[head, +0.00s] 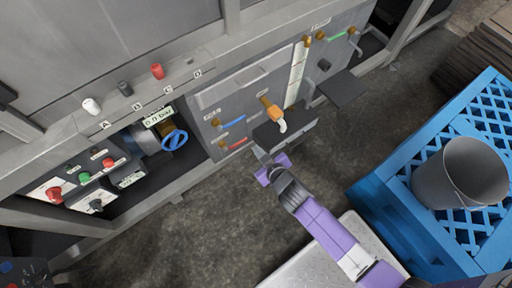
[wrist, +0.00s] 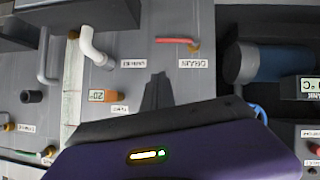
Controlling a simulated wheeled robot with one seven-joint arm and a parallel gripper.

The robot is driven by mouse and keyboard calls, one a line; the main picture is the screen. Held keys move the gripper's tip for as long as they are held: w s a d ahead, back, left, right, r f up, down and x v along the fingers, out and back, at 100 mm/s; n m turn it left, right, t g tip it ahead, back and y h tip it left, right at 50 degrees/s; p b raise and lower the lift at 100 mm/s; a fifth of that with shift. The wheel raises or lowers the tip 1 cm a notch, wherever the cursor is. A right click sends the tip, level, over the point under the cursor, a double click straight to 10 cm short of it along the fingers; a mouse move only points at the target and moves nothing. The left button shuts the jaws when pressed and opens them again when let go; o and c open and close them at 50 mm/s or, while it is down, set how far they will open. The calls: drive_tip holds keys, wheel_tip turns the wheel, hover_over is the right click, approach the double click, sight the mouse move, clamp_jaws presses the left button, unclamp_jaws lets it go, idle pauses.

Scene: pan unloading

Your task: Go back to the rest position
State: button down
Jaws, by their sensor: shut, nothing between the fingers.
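My gripper (head: 262,157) is at the end of my purple arm, in front of the machine's grey panel (head: 240,90) in the head view. In the wrist view the dark fingers (wrist: 158,82) are together, with nothing between them. The tips point at the panel, below the red drain handle (wrist: 175,40) in the picture. The gripper appears apart from the panel and its handles.
A blue valve wheel (head: 174,140) and coloured buttons (head: 84,177) are at the left. A grey bucket (head: 460,172) stands on a blue slatted crate (head: 412,150) at the right. A small dark shelf (head: 344,89) juts from the panel. Bare floor (head: 210,232) lies left of my arm.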

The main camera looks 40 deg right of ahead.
idle(0.5)
wheel_tip(320, 180, up, 5)
drive_tip(key=w+a+t, duration=0.1)
drive_tip(key=w+t, duration=0.1)
drive_tip(key=s+a+r+m+t+y+p, duration=0.1)
drive_tip(key=s+a+r+y, duration=0.1)
drive_tip(key=s+r, duration=2.45)
wheel_tip(320, 180, up, 16)
drive_tip(key=s+p, duration=0.1)
drive_tip(key=p, duration=1.6)
drive_tip(key=shift+s+d+r, duration=0.15)
drive_tip(key=shift+s, duration=0.15)
